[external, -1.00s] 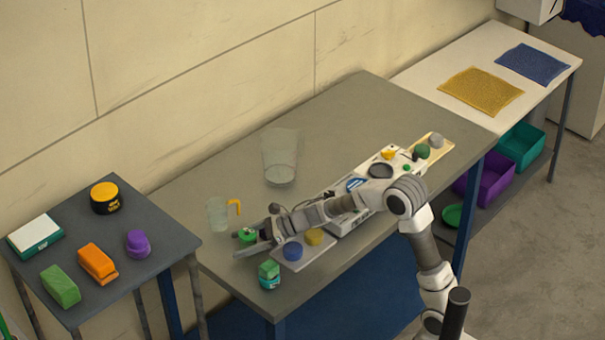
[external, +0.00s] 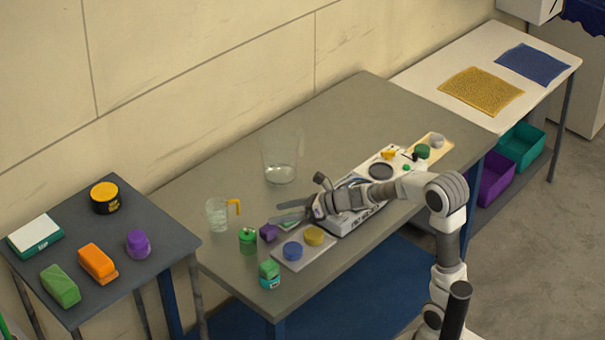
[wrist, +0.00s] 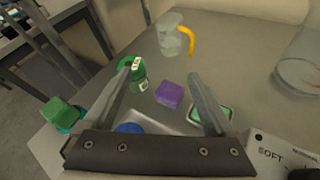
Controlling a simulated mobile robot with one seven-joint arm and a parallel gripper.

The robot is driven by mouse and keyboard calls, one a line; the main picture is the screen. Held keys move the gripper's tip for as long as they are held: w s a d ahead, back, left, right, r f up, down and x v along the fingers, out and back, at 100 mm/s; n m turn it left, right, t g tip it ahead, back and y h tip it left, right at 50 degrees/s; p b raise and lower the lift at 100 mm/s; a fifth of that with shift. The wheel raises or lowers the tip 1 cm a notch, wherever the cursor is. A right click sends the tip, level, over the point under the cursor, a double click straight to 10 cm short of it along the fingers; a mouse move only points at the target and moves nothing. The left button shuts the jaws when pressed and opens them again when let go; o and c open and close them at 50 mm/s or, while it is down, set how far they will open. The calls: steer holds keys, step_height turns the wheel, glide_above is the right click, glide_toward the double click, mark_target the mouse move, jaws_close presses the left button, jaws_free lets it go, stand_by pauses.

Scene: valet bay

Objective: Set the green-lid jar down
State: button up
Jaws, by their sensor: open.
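The green-lid jar (external: 248,241) stands upright on the grey table, left of the tray with the blue and yellow discs. In the wrist view the jar (wrist: 136,74) shows behind the left fingertip, which partly covers it. My gripper (external: 286,211) is open and empty, to the right of the jar and apart from it in the external view. In the wrist view the spread fingers of my gripper (wrist: 162,75) have bare table and a purple block between them.
The purple block (external: 268,233) sits close beside the jar. A large clear container (external: 280,172) stands at the back.

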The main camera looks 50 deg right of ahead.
steer(key=s+d+r+m+t+h, duration=0.25)
steer(key=d+r+m+h, duration=0.4)
steer(key=m, duration=0.75)
steer(key=s+d+f+m+g+h, duration=0.35)
steer(key=s+d+m, duration=0.25)
steer(key=s+m, duration=0.55)
steer(key=s+a+f+m+g+y, duration=0.1)
steer(key=s+a+f+m+g, duration=0.1)
steer(key=s+m, duration=0.5)
steer(key=s+a+f+m+g+y, duration=0.1)
steer(key=s+a+f+m+g, duration=0.1)
steer(key=s+m, duration=0.5)
steer(key=shift+s+a+f+m+g, duration=0.4)
steer(key=shift+s+a+f, duration=0.1)
steer(key=shift+s+a, duration=0.1)
step_height(320, 180, up, 20)
steer(key=p, duration=2)
steer(key=shift+r, duration=0.15)
